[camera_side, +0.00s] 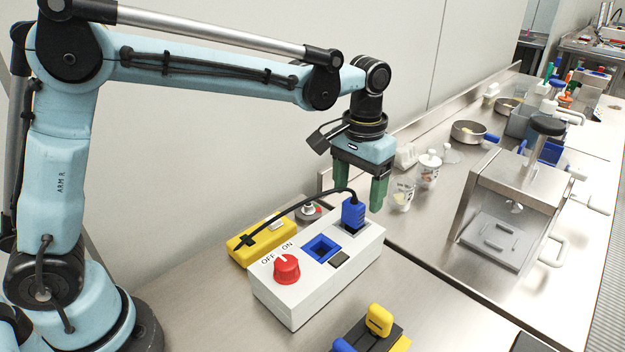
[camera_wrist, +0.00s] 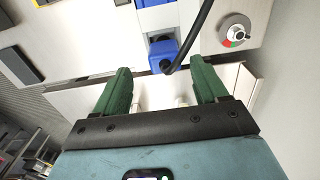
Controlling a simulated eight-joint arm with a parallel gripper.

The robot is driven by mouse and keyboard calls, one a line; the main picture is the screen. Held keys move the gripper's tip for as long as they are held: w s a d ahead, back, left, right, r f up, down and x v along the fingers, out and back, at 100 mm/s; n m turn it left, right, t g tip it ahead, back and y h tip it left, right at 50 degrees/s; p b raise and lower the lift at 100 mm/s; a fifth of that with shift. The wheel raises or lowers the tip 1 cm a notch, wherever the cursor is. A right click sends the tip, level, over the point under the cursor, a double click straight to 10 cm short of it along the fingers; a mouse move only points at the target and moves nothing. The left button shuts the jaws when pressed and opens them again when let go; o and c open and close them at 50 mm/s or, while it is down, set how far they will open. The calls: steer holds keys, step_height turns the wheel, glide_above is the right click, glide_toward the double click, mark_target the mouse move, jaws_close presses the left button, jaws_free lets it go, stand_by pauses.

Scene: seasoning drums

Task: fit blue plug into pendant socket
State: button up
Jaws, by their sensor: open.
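The blue plug (camera_side: 353,212) stands upright at the far end of the white box, in or on a dark square recess; how deep it sits is hidden. A black cable arches from its top to the left. A blue-framed socket (camera_side: 321,248) in the box top looks empty; I cannot tell whether it is the pendant socket. My gripper (camera_side: 361,195) is open, with green fingers pointing down, above and just behind the plug. In the wrist view, the plug (camera_wrist: 164,54) lies just beyond the open, empty fingers (camera_wrist: 160,72), roughly centred between them.
The white box (camera_side: 293,308) carries a red OFF/ON knob (camera_side: 286,269) and a dark square button (camera_side: 339,258). A yellow unit (camera_side: 257,237) lies behind it under the cable. Cups (camera_side: 403,192) stand beyond the gripper. A yellow-handled item (camera_side: 379,320) is in front.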

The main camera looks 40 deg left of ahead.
mark_target(354, 202)
steer(key=shift+a+f, duration=0.15)
steer(key=shift+f, duration=1.05)
steer(key=shift+a+f, duration=0.15)
steer(key=shift+f, duration=1)
steer(key=shift+c, duration=0.3)
steer(key=c, duration=1)
steer(key=shift+r, duration=0.15)
